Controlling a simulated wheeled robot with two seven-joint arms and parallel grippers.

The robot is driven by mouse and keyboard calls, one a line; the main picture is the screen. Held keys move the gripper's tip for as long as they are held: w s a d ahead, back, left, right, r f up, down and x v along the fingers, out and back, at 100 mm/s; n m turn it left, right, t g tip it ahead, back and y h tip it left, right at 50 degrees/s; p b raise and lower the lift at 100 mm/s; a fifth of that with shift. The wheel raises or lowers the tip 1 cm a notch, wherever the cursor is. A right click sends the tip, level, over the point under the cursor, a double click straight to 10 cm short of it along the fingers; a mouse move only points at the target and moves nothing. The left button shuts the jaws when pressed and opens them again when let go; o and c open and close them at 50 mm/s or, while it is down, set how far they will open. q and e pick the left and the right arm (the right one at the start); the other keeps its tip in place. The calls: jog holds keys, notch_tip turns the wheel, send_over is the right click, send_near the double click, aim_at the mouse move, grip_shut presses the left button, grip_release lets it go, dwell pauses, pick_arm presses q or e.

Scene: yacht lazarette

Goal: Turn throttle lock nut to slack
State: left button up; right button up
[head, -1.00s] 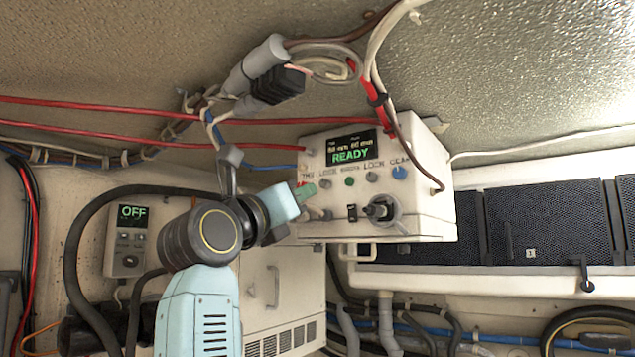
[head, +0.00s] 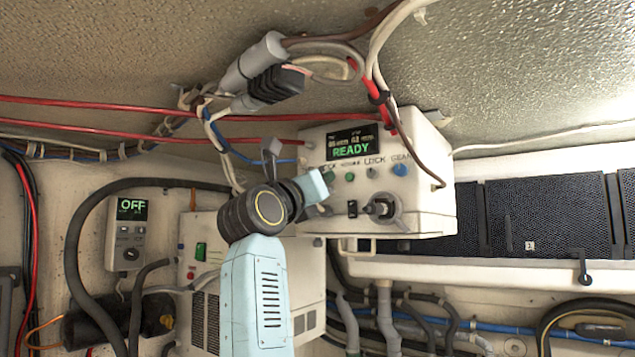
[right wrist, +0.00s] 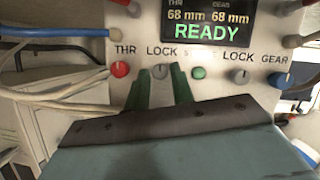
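The control box (head: 430,190) has a display reading READY, with 68 mm for both THR and GEAR in the right wrist view. The throttle lock nut (right wrist: 160,71) is a small grey knob under the left LOCK label, beside the red THR knob (right wrist: 120,69). My right gripper (right wrist: 160,84) has its two green fingers apart, one on each side of this nut, with gaps showing. Whether the tips reach past the nut's face is unclear. In the head view my right gripper (head: 329,178) is at the panel's left and hides the nut. My left gripper is not in view.
A green button (right wrist: 198,72), a second grey lock knob (right wrist: 240,76) and a blue GEAR knob (right wrist: 285,80) sit to the right in the same row. A lever unit (head: 380,209) protrudes below. Cables (head: 395,100) hang over the box. A wall controller reading OFF (head: 127,232) is at left.

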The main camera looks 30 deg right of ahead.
grip_shut()
jog(key=shift+n, duration=0.5)
jog(key=shift+s+d+r+n+y+p, duration=0.2)
jog(key=shift+n+y+p, duration=0.8)
jog(key=shift+n, duration=2.55)
jog(key=shift+a+r+n+y+p, duration=0.1)
jog(key=shift+r+n+y+p, duration=0.25)
jog(key=shift+n+y, duration=2.25)
jog(key=shift+s+d+r+n+y+p, duration=0.2)
jog(key=shift+n+p, duration=0.55)
jog(key=shift+n, duration=3.8)
jog(key=shift+w+a, duration=0.1)
jog(key=shift+a, duration=0.05)
